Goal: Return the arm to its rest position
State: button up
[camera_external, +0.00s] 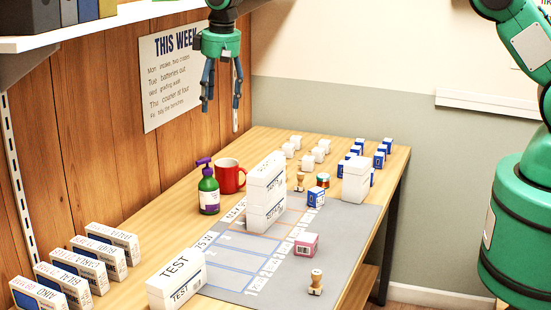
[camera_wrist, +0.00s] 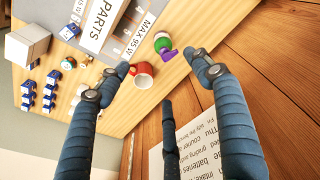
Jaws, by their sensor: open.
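My gripper (camera_external: 222,98) hangs in the air high above the far left part of the table, in front of the wood-panelled wall. Its dark fingers point down and are spread apart, with nothing between them. In the wrist view my gripper (camera_wrist: 160,75) also shows open and empty, with the table some way beyond the fingertips. My green arm shows at the right of the external view, and part of it runs out of the top of the picture.
Below stand a red mug (camera_external: 229,176), a green bottle with a purple pump (camera_external: 208,192) and stacked white boxes (camera_external: 266,190). A grey mat (camera_external: 335,235) holds a pink box (camera_external: 306,244) and stamps. A shelf (camera_external: 120,15) juts out upper left, near a wall notice (camera_external: 168,85).

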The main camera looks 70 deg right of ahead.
jog(key=s+a+r+n+t+b, duration=0.1)
jog(key=s+a+r+b, duration=0.1)
jog(key=s+r, duration=1.05)
jog(key=s+a+r+t+b, duration=0.1)
jog(key=s+a+r+b, duration=0.15)
jog(key=s+r, duration=0.95)
jog(key=s+a+f+t+b, duration=0.1)
jog(key=s+f, duration=0.3)
jog(key=s, duration=1.2)
jog(key=s+a+f+n+t+b, duration=0.1)
jog(key=s+f+b, duration=0.2)
jog(key=s, duration=1.3)
jog(key=shift+f+y+b, duration=0.4)
jog(key=shift+f, duration=0.15)
jog(key=shift+a, duration=0.1)
